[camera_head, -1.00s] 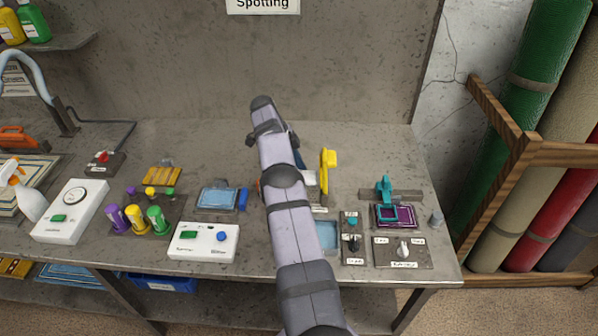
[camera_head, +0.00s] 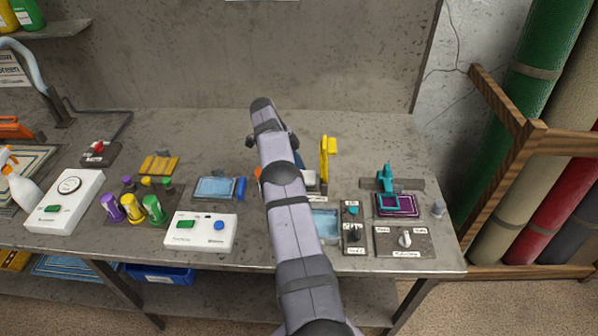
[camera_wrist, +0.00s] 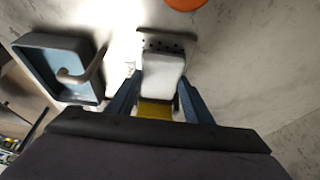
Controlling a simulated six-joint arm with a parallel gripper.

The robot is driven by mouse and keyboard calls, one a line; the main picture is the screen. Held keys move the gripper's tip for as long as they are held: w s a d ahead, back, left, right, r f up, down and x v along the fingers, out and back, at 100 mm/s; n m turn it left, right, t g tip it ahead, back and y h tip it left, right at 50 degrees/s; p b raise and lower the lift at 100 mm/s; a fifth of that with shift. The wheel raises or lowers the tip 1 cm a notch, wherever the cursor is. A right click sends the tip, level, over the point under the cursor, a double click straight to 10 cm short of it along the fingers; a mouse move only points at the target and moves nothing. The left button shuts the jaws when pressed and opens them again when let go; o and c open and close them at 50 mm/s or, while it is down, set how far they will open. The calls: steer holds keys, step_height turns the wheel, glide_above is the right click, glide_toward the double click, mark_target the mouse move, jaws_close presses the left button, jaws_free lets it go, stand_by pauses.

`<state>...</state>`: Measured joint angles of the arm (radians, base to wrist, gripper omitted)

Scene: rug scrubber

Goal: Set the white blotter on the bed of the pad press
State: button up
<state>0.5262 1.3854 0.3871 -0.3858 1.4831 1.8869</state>
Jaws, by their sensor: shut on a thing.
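In the wrist view my gripper (camera_wrist: 160,80) points at the bench, its two dark blue fingers closed on the sides of a white pad, which looks like the white blotter (camera_wrist: 163,70). A yellow strip (camera_wrist: 155,110) shows between the fingers, nearer the palm; I cannot tell what it belongs to. A dark plate with holes (camera_wrist: 166,42) shows just beyond the pad. It may be the press bed, and whether the pad touches it is unclear. A yellow upright lever (camera_head: 324,160), possibly the press's, stands right of my arm.
A blue-lined tray (camera_wrist: 45,65) with a beige handle lies left of my gripper in the wrist view. An orange round thing (camera_wrist: 187,3) is at its top edge. In the head view, a switch panel (camera_head: 353,228) and a teal clamp (camera_head: 386,180) stand to the right.

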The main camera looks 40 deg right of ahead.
steer(key=shift+f+b, duration=0.55)
stand_by(0.8)
steer(key=o, duration=1.1)
steer(key=shift+r, duration=0.5)
step_height(320, 180, up, 7)
steer(key=p, duration=0.2)
steer(key=shift+r+p, duration=0.2)
steer(key=shift+p, duration=0.1)
steer(key=shift+r+p, duration=0.8)
steer(key=shift+p, duration=0.05)
